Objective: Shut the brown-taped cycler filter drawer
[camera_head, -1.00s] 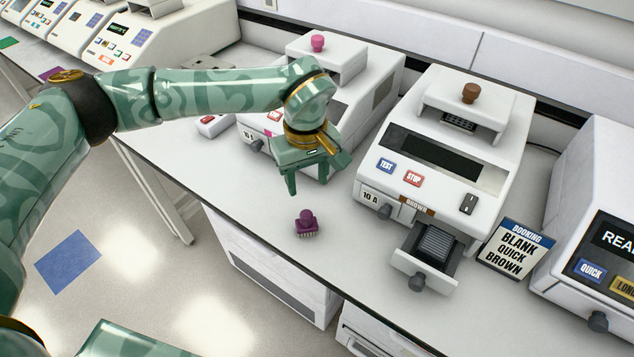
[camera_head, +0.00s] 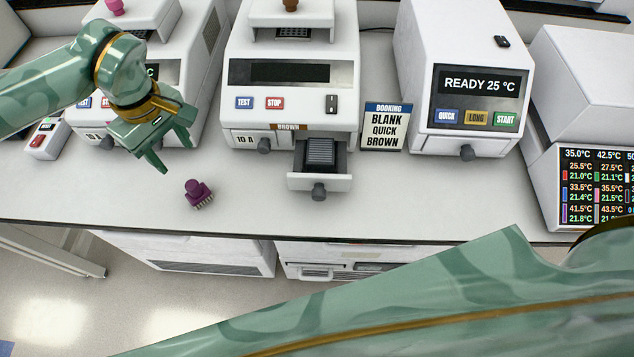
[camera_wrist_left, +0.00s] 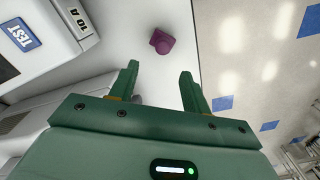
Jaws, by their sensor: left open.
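The brown-taped cycler (camera_head: 291,90) is a white machine at the centre of the head view, with a brown label (camera_head: 289,127) on its front. Its filter drawer (camera_head: 320,182) stands pulled out at the lower right of the front, with a dark ribbed filter (camera_head: 320,154) in it and a dark round knob (camera_head: 319,192). My left gripper (camera_head: 175,156) is open and empty above the bench, left of the drawer and apart from it. Its two fingers also show in the left wrist view (camera_wrist_left: 160,85). My right gripper is out of view; only my right arm shows.
A purple knobbed piece (camera_head: 199,193) lies on the bench between my left gripper and the drawer; it also shows in the left wrist view (camera_wrist_left: 161,41). A booking sign (camera_head: 386,127) stands right of the drawer. A READY cycler (camera_head: 468,85) is further right. Bench in front of the drawer is clear.

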